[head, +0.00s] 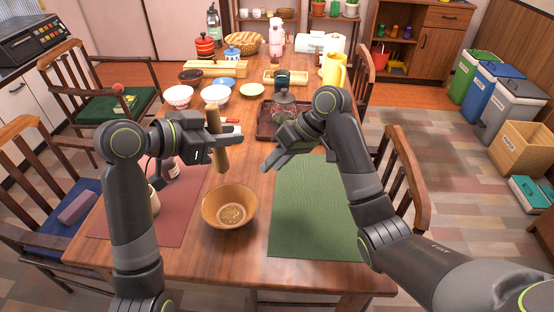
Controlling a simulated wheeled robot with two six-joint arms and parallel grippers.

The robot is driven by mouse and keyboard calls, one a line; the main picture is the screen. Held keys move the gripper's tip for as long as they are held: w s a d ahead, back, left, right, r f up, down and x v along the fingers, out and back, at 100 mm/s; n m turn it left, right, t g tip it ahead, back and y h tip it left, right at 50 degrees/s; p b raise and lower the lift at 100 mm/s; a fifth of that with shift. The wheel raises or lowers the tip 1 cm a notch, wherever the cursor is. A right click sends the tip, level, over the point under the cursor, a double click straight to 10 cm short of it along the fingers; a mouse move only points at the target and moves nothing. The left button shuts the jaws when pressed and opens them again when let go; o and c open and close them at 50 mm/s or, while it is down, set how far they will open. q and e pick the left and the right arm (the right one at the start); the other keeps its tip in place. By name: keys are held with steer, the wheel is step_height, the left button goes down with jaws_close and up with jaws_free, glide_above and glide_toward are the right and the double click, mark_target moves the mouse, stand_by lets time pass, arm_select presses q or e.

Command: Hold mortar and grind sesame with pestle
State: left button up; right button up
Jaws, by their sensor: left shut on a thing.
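The mortar (210,216), a tan-brown bowl, stands upright on the bare wood between the red and green mats. Pale sesame (231,213) lies at its bottom. My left gripper (213,146) is shut on the wooden pestle (222,160), which is nearly upright. The pestle's lower end appears above and slightly left of the mortar, apart from it. My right gripper (268,163) is above the table, up and to the right of the mortar, and not touching it. Its fingers are seen edge-on, so I cannot tell their opening.
A red mat (180,213) lies left, with a jar and bottle partly hidden behind my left arm. A green mat (312,215) lies right and is clear. Bowls (179,97), a dark tray (266,124) with a glass teapot, and a yellow pitcher (333,70) stand farther back. Chairs flank the table.

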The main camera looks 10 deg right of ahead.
mark_target(250, 189)
steer(key=x, duration=1.1)
steer(key=shift+a+f, duration=0.15)
steer(key=shift+f, duration=0.2)
jaws_close()
